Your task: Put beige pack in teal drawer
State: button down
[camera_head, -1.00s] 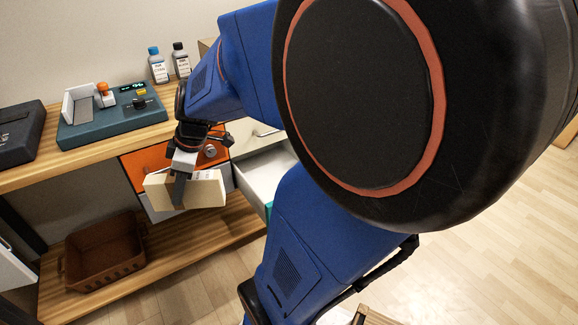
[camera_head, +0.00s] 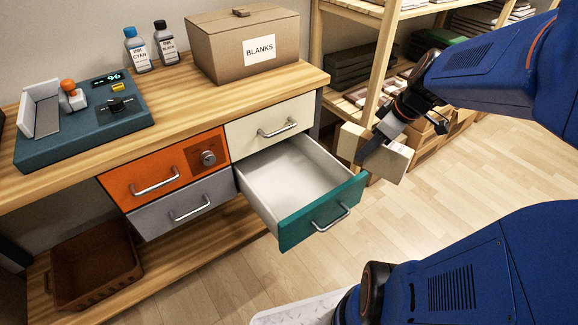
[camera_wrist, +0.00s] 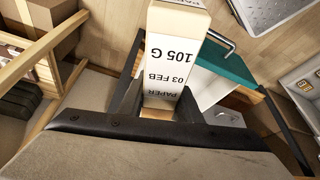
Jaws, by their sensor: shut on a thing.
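The beige pack (camera_head: 392,160) is a box held in my gripper (camera_head: 381,142), to the right of the open drawer and above its height, over the floor. In the wrist view the pack (camera_wrist: 172,60) shows a white label reading "PAPER 03 FEB 105 G", and the gripper fingers (camera_wrist: 158,100) close on its sides. The teal drawer (camera_head: 325,210) is pulled out at the lower right of the bench. Its white inside looks empty. Its teal front also shows in the wrist view (camera_wrist: 222,62).
An orange drawer (camera_head: 165,170), a grey drawer (camera_head: 182,203) and a cream drawer (camera_head: 272,125) are shut. A cardboard box marked BLANKS (camera_head: 243,45) stands on the bench top. A wooden shelf (camera_head: 385,50) stands right of the bench. A brown bin (camera_head: 95,268) sits on the lower shelf.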

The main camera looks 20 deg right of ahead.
aim_at(278, 202)
jog(key=k+j+z, duration=0.15)
jog(key=j, duration=0.25)
jog(key=j+z, duration=0.1)
jog(key=j, duration=0.25)
jog(key=k+j+z, duration=0.15)
jog(key=j, duration=0.2)
jog(key=k+j+z, duration=0.15)
jog(key=j, duration=0.2)
jog(key=k, duration=0.05)
